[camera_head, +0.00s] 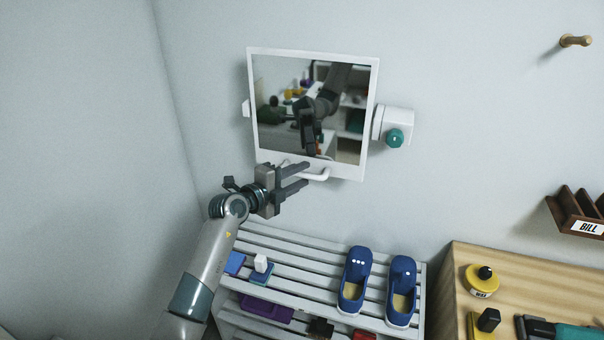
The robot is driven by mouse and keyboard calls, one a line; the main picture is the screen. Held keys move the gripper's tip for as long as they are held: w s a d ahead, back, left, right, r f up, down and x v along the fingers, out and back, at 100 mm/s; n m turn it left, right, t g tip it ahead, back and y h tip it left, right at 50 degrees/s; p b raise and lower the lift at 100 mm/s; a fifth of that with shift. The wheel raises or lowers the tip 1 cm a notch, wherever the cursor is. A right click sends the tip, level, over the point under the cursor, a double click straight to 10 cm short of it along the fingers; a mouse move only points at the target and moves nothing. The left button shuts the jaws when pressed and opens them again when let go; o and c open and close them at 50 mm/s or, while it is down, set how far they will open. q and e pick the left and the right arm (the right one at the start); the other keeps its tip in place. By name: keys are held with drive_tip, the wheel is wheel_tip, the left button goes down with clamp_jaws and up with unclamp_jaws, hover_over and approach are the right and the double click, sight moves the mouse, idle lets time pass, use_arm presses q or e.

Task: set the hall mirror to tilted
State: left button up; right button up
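The hall mirror (290,75), with a white frame, is mounted on the wall between white side brackets. A teal knob (396,138) is on the right bracket. A white bar handle (318,177) runs along the mirror's lower edge. My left gripper (307,174) is at this handle, its two dark fingers apart and pointing right. The fingers hide part of the handle, and I cannot tell whether they touch it. The mirror's exact angle to the wall is hard to judge. My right gripper is not in view.
A white slatted rack (335,262) stands below, holding blue shoes (355,280) and small items. A wooden cabinet (520,280) with yellow and teal objects is at the right. A wall peg (575,41) and a brown letter holder (577,212) are also right. The wall around the mirror is mostly clear.

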use_arm(q)
drive_tip(key=shift+w+d+f, duration=0.1)
drive_tip(key=shift+w+d, duration=0.25)
drive_tip(key=shift+w, duration=0.05)
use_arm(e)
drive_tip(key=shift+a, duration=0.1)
use_arm(q)
drive_tip(key=shift+c, duration=0.4)
clamp_jaws()
